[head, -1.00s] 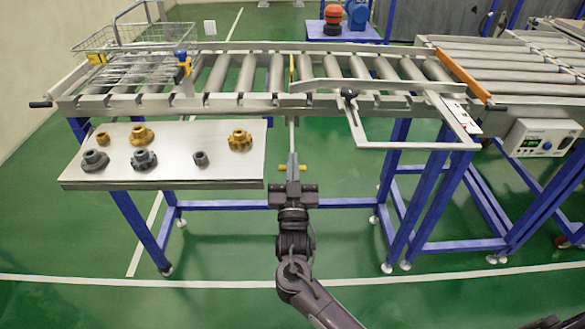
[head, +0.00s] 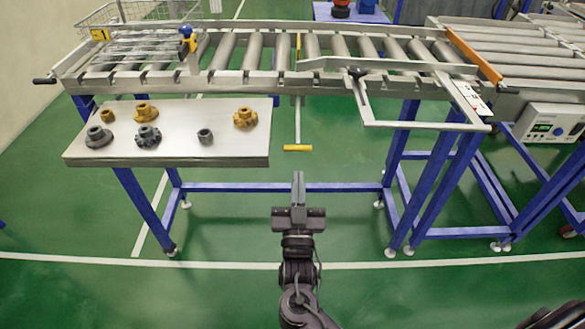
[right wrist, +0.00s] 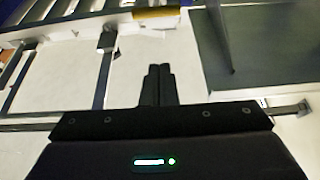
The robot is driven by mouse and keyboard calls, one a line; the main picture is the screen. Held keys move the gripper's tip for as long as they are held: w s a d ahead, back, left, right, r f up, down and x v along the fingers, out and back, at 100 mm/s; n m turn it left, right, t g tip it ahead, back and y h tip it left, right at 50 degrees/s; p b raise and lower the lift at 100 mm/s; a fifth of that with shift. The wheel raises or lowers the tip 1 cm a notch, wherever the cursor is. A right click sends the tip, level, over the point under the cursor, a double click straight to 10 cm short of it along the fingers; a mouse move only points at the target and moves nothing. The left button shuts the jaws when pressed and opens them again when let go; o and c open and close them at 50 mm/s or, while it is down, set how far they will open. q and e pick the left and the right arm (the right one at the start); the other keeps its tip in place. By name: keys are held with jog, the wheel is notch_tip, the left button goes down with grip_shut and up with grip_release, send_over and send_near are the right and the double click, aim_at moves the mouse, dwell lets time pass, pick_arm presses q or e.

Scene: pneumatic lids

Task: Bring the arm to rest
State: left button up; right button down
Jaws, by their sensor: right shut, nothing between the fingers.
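My right gripper (head: 298,182) is shut and empty in the head view. It hangs over the open green floor in front of the roller conveyor, low and to the right of the grey side shelf. In the right wrist view its two fingers (right wrist: 157,84) lie together with nothing between them. A yellow T-handle (head: 298,148) on a thin rod hangs from the conveyor just beyond the fingertips, apart from them. My left gripper is not in view.
The grey shelf (head: 240,160) carries several yellow and grey knob-like parts. The roller conveyor (head: 280,83) stands on blue legs, with a metal frame (head: 425,126) jutting forward at right. A wire basket (head: 140,40) sits at far left. A control box (head: 545,128) is at right.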

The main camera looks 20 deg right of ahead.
jog(key=shift+f, duration=0.1)
